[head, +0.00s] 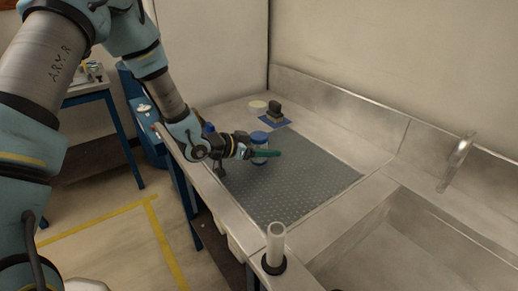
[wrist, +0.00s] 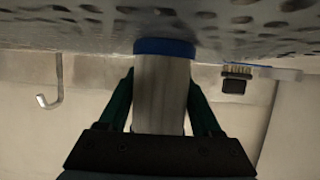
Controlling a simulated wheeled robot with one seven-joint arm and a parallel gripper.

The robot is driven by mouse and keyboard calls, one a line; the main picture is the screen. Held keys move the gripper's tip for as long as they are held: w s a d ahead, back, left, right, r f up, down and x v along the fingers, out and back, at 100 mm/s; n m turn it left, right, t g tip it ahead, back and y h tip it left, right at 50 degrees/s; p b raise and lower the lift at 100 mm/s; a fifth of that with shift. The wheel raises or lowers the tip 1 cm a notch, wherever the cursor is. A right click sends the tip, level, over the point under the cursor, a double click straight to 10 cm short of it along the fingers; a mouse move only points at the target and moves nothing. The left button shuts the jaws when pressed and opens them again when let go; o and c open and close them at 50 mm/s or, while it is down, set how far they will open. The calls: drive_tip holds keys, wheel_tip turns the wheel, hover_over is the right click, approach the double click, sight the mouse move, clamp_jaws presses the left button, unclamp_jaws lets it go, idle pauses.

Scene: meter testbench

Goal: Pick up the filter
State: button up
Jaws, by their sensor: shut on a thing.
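The filter appears to be the pale cylinder with a blue cap (head: 260,137) on the perforated mat (head: 300,190), near its far left part. In the wrist view the filter (wrist: 160,100) stands between my two dark green fingers, with a blue band at its end by the mat. My gripper (head: 267,153) reaches in from the left, level and low over the mat, and is shut on the filter's body. The fingers hide part of the filter in the head view. I cannot tell whether its base still touches the mat.
A dark brush-like block (head: 275,112) on a blue pad and a pale round piece (head: 257,106) lie behind the filter. A clear tube (head: 275,243) stands in a black holder at the front edge. A sink (head: 400,240) with a tap (head: 456,160) is at right. The mat's front is clear.

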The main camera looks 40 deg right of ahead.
drive_tip(key=c, duration=0.3)
drive_tip(key=shift+r, duration=0.1)
drive_tip(key=shift+c, duration=0.2)
